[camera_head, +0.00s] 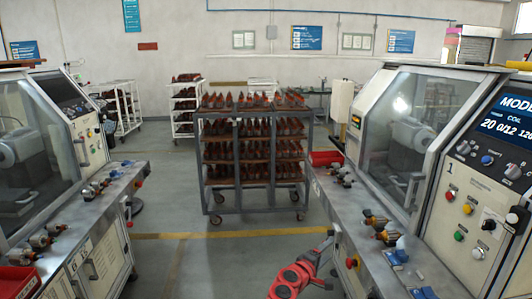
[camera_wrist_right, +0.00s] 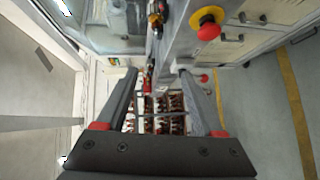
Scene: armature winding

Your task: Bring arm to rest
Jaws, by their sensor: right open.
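My right arm shows red at the bottom of the head view, with its right gripper (camera_head: 328,242) beside the front of the right machine's bench. In the right wrist view the gripper (camera_wrist_right: 156,76) has its two dark fingers spread apart, with nothing between them. The rack of armatures shows beyond the fingertips, well apart from them. My left arm and left gripper are not in view.
A wheeled rack (camera_head: 255,210) with several armatures stands ahead. The right winding machine (camera_head: 400,140) and left winding machine (camera_head: 45,150) flank the aisle. A red stop button (camera_wrist_right: 208,31) is close to the right gripper. The floor (camera_head: 190,265) between is clear.

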